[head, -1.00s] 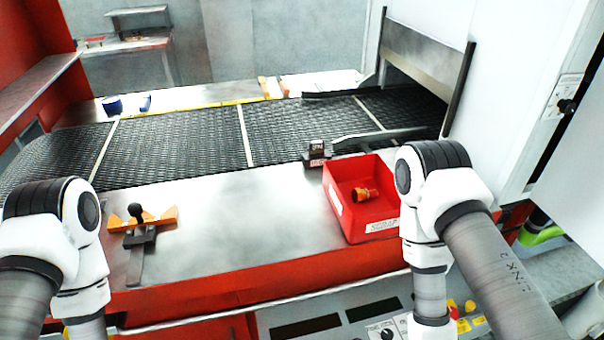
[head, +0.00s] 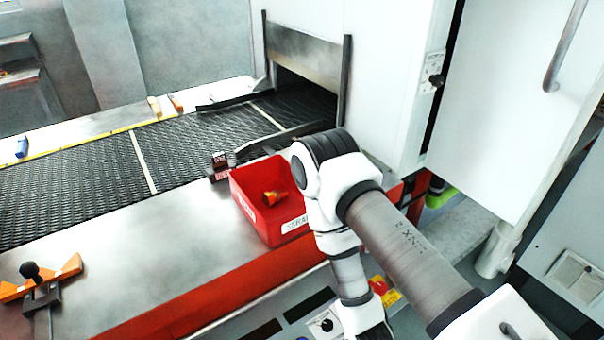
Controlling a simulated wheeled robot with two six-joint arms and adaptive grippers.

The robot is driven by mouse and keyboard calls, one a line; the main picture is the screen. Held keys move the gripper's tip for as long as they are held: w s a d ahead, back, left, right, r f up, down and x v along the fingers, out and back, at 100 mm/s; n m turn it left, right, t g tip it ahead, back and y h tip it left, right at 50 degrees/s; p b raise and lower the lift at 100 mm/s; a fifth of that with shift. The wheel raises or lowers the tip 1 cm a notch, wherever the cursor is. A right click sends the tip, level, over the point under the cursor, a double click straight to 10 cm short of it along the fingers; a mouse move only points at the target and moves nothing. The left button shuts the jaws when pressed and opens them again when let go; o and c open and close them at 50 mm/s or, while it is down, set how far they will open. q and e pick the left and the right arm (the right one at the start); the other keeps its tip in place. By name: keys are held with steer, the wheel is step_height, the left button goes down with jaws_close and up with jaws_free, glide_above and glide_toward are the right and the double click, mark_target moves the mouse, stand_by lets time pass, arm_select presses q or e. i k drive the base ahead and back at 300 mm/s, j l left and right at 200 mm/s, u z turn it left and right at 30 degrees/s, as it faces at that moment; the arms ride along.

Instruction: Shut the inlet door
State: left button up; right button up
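A grey metal plate (head: 307,55), which looks like the inlet door, stands between two dark upright guides at the mouth of the white machine. A dark gap shows below it, where the mesh belt (head: 195,148) runs in. A large white panel (head: 520,90) with a bar handle (head: 566,45) stands at the right; I cannot tell from this view whether it is fully closed. My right arm comes in from the lower right and bends down in front of the table. Its gripper is below the picture's bottom edge. My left arm and gripper are out of view.
A red bin (head: 262,222) with an orange-and-black part (head: 274,197) inside stands at the table's edge, close to my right arm. A small dark block (head: 221,165) sits beside the belt. An orange clamp (head: 40,279) lies at lower left. A switch (head: 436,80) is on the machine wall.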

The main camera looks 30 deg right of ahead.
mark_target(522, 74)
steer(key=z, duration=1.95)
steer(key=i+u, duration=0.25)
steer(key=k+l, duration=0.05)
